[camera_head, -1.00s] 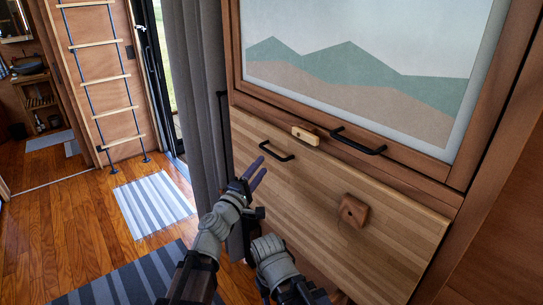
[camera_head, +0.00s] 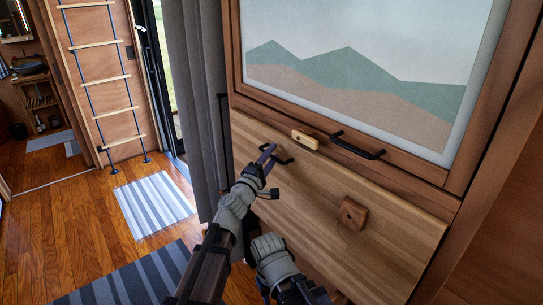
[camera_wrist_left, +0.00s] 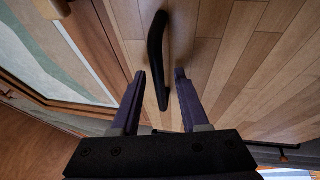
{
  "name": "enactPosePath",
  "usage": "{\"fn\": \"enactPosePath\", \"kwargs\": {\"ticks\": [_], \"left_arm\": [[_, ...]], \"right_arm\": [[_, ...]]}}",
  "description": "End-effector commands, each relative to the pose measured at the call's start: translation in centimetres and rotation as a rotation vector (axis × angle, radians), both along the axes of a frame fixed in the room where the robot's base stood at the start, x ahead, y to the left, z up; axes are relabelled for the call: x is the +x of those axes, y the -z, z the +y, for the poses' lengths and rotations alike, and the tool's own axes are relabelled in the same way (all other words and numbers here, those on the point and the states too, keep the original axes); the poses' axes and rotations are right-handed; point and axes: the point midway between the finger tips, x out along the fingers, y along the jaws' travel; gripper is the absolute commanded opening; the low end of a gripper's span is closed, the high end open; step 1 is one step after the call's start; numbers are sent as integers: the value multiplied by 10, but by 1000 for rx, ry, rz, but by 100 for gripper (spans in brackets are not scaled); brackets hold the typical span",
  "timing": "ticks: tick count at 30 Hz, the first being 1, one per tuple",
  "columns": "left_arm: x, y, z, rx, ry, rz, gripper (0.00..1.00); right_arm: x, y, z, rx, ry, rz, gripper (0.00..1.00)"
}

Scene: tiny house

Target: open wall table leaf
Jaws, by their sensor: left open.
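The wall table leaf (camera_head: 385,235) is a light wood panel hanging folded down against the wall under a framed landscape picture. Its black bar handle (camera_head: 284,159) is near the leaf's upper left. My left gripper (camera_head: 268,155) is at this handle, partly covering its left end. In the left wrist view the open fingers (camera_wrist_left: 158,88) point at the leaf, with the black handle (camera_wrist_left: 156,50) between and beyond them. I cannot tell whether they touch it. A small wooden latch (camera_head: 305,139) sits above the leaf's top edge. My right gripper is not visible; part of its arm shows below.
A second black handle (camera_head: 357,145) is on the picture frame above the leaf. A wooden block (camera_head: 352,214) sits on the leaf's face. A grey curtain (camera_head: 192,100) hangs left of the leaf. Striped rugs (camera_head: 153,204) lie on the open floor at left, near a ladder (camera_head: 101,74).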

Motion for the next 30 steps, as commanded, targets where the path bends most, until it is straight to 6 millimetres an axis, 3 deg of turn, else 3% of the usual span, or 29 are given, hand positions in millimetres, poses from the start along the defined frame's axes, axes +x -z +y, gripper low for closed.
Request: {"fn": "enactPosePath", "kwargs": {"ticks": [3, 15, 30], "left_arm": [[-1, 0, 0, 0, 0, 0, 44], [-1, 0, 0, 0, 0, 0, 0], [-1, 0, 0, 0, 0, 0, 0]], "right_arm": [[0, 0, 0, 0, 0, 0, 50], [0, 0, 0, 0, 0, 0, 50], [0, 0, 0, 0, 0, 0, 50]]}}
